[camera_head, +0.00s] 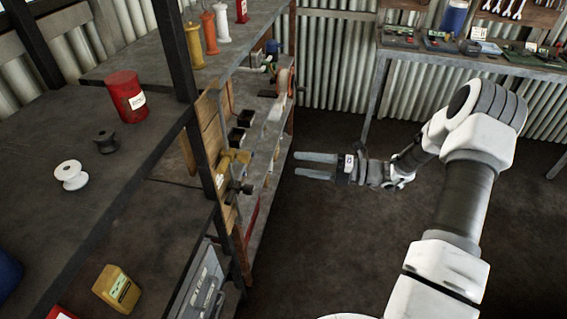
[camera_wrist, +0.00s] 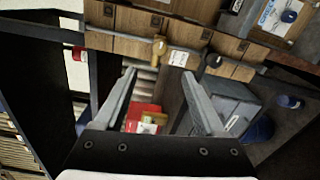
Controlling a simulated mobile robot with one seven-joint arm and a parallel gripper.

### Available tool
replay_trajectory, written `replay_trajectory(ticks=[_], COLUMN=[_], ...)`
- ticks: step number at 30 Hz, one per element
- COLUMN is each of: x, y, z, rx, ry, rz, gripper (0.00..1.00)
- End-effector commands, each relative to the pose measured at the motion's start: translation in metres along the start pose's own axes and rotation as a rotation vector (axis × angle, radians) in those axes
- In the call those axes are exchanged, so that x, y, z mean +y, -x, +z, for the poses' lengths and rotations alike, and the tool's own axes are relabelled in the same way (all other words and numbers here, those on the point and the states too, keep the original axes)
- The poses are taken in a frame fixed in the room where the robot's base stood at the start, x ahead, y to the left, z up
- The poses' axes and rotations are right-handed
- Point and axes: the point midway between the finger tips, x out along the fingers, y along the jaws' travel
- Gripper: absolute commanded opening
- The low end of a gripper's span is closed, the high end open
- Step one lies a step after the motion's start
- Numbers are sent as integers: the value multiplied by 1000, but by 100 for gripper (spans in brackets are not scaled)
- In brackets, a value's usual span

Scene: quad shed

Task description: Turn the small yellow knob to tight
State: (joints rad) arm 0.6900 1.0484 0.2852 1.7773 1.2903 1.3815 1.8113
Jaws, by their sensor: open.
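A small yellow fitting, which looks like the yellow knob, sits on the wooden panel at the side of the shelving in the head view (camera_head: 235,158). In the wrist view the yellow knob (camera_wrist: 159,46) is on a grey pipe running across wooden boards, above and between my fingertips. A dark round knob (camera_wrist: 213,61) is to its right on the same pipe, beside a white label (camera_wrist: 178,58). My gripper (camera_head: 297,166) is open and empty, in the air right of the shelving and apart from the knob. In the wrist view its fingers (camera_wrist: 158,74) are spread wide.
The metal shelving (camera_head: 150,150) stands close on the left, with a dark upright post (camera_head: 181,75) before the panel. A red can (camera_head: 126,97) and spools stand on its shelf. A workbench (camera_head: 480,62) is at the back.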

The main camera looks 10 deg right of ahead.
Motion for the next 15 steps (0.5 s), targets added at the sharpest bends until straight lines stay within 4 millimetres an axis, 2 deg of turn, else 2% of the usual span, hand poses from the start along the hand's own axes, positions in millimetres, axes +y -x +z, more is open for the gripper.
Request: replay_trajectory(ticks=[1, 6, 15], x=[-1, 0, 0], y=[8, 20, 22], z=[1, 0, 0], rx=[-2, 0, 0], ry=[1, 0, 0], rz=[0, 0, 1], gripper=[72, 72, 72])
